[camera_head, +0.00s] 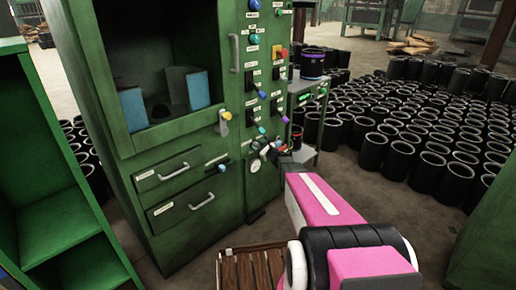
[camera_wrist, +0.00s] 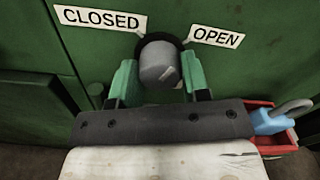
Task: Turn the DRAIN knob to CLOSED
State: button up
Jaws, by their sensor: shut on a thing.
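The grey round DRAIN knob (camera_wrist: 157,62) sits on a dark round base on the green panel in the wrist view. A white CLOSED label (camera_wrist: 100,18) is at its upper left and a white OPEN label (camera_wrist: 216,38) at its upper right. A small light mark shows on the knob's lower right; I cannot tell which label the knob is set to. My gripper (camera_wrist: 161,80) has its green fingers on either side of the knob, shut on it. In the head view my gripper (camera_head: 268,152) is at the cabinet's lower control panel, where the knob is hard to make out.
The green cabinet (camera_head: 168,165) carries several coloured knobs and switches above my gripper, with drawers to the left. Many black sleeves (camera_head: 400,155) stand on the floor at right. In the wrist view a blue object with a grey loop (camera_wrist: 272,121) lies close right of my gripper.

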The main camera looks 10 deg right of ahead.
jog(key=n, duration=1.3)
jog(key=shift+n, duration=0.4)
dwell(0.4)
jog(key=o, duration=0.9)
jog(key=v, duration=1.1)
jog(key=shift+a, duration=0.1)
